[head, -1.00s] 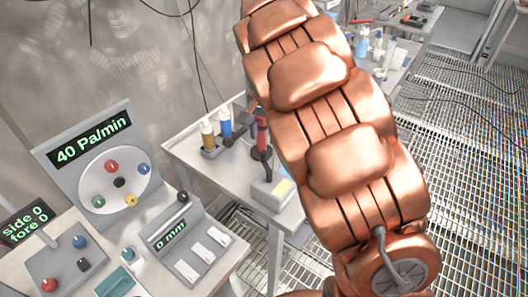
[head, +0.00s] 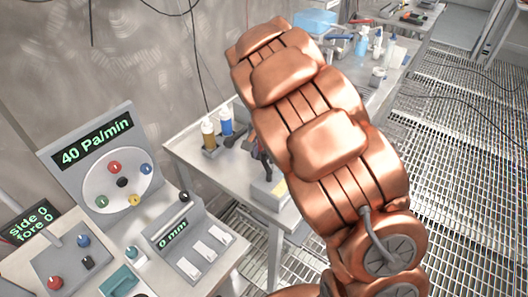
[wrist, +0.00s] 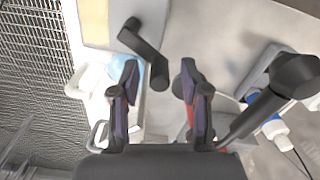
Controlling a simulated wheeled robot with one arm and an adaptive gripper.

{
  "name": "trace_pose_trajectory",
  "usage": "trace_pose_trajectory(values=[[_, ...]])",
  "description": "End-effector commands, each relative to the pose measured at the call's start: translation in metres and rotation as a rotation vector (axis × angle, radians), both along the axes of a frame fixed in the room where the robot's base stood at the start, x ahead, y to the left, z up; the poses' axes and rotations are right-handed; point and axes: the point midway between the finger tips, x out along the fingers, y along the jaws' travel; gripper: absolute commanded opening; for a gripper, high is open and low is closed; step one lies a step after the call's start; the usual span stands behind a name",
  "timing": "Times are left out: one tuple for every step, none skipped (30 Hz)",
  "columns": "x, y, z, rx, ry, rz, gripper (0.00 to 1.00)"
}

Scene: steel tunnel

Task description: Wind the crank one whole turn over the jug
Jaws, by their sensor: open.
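In the wrist view my gripper (wrist: 160,100) is open, with a gap between its two dark fingers. A dark rod with a large black knob (wrist: 295,75), likely the crank, slants up on the right, outside the right finger. A short angled black piece (wrist: 152,58) shows above the gap. Bits of red show behind the right finger. White handled vessels with something light blue (wrist: 98,75) lie partly behind the left finger; which one is the jug I cannot tell. In the head view my copper arm hides the gripper and most of the red device.
A grey box (head: 268,190) sits nearer. A control panel (head: 95,155) reading 40 Pa/min stands left. Grated floor (head: 460,130) at right is clear except for cables.

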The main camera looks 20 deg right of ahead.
Motion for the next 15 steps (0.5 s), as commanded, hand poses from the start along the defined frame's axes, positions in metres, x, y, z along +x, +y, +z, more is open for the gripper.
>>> trace_pose_trajectory(values=[[-0.0001, -0.0001, 0.0, 0.0, 0.0, 0.0, 0.45], [-0.0001, -0.0001, 0.0, 0.0, 0.0, 0.0, 0.41], [-0.0001, -0.0001, 0.0, 0.0, 0.0, 0.0, 0.37], [-0.0001, -0.0002, 0.0, 0.0, 0.0, 0.0, 0.34], [-0.0001, -0.0002, 0.0, 0.0, 0.0, 0.0, 0.31], [-0.0001, -0.0002, 0.0, 0.001, 0.001, 0.0, 0.27], [-0.0001, -0.0002, 0.0, 0.001, 0.001, -0.001, 0.24], [-0.0002, -0.0001, 0.0, 0.001, 0.001, -0.001, 0.21], [-0.0001, -0.0002, 0.0001, 0.001, 0.001, -0.001, 0.16], [-0.0002, -0.0001, 0.0001, 0.001, 0.001, -0.001, 0.13], [-0.0002, -0.0001, 0.0001, 0.001, 0.001, -0.001, 0.1], [-0.0002, -0.0001, 0.0001, 0.001, 0.001, 0.0, 0.06], [-0.0002, -0.0001, 0.0001, 0.001, 0.001, -0.001, 0.03], [-0.0002, -0.0001, 0.0001, 0.001, 0.001, -0.001, 0.0], [-0.0002, -0.0001, 0.0001, 0.001, 0.001, 0.0, 0.0]])
